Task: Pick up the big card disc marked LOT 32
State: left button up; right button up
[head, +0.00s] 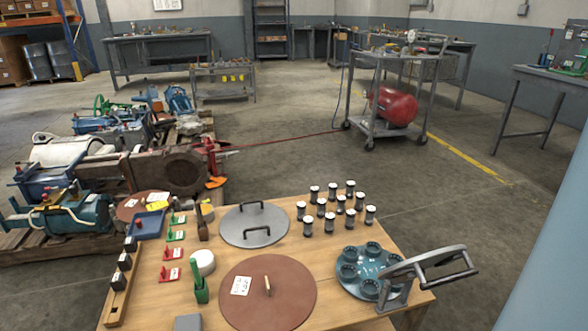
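A big reddish-brown disc (297,291) lies flat at the near middle of the wooden table in the head view. It has a white label (241,286) at its left, with print too small to read, and a short upright wooden handle (267,285) near its middle. A smaller brown disc (127,212) with a pale label lies at the table's far left, partly behind a blue tray. A grey disc (252,217) with two black handles lies just beyond the big brown disc. Neither of my grippers shows in this view.
The wooden table (345,253) also bears several white-topped cylinders (330,222), a teal cupped plate (368,250) with a grey handled frame (440,262), a white roll (203,262) and a green holder (199,290). Machinery on pallets (90,180) stands left; open floor (300,165) lies beyond.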

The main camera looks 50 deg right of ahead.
aim_at(266, 292)
jog(key=l+z, duration=0.15)
jog(key=z, duration=1.2)
